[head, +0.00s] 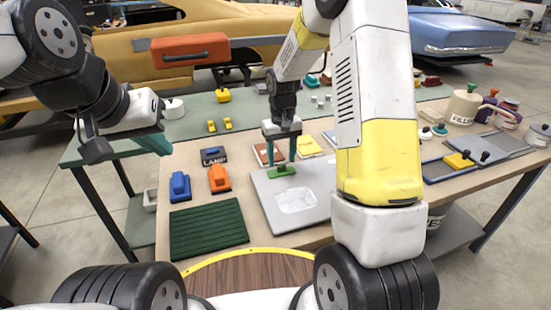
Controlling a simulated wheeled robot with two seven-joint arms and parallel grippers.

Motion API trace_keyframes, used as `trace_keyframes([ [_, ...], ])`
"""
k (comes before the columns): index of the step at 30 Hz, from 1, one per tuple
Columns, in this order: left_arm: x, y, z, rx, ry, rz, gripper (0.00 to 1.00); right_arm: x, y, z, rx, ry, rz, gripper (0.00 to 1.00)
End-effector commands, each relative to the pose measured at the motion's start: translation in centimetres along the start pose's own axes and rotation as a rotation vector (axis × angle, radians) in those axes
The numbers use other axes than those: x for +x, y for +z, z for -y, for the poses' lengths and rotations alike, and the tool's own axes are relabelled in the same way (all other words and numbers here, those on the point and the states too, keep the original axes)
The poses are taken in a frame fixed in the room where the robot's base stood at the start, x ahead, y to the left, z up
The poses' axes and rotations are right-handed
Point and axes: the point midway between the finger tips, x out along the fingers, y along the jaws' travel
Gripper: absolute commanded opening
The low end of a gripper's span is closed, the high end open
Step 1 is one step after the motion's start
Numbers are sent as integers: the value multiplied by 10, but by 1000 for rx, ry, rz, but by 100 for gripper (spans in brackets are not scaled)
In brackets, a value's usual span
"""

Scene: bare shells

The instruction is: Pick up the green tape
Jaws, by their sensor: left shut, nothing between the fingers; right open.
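A small green object (283,171), the likeliest green tape, lies on a grey board (262,191) near the middle of the table. Its exact shape is too small to tell. My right gripper (281,162) points down over it from behind, with its teal fingers apart. The fingertips are at or just above the green object, one towards each end; I cannot tell whether they touch it. My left gripper (158,143) is shut and empty, held in the air above the left side of the table.
A dark green ribbed mat (208,230) lies front left, with blue (180,187) and orange (219,179) blocks behind it. Yellow and brown pads sit behind the grey board. A filler can (463,107) and jars stand at right. My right arm hides part of the table.

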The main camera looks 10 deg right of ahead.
Motion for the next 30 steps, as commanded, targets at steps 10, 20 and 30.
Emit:
trace_keyframes([
  [10, 0, 0, 0, 0, 0, 0, 0, 30, 1, -1, 0, 1, -1, 53],
  [20, 0, 0, 0, 0, 0, 0, 0, 30, 1, -1, 0, 0, -1, 15],
  [30, 0, 0, 0, 0, 0, 0, 0, 29, 1, -1, 0, 0, -1, 0],
])
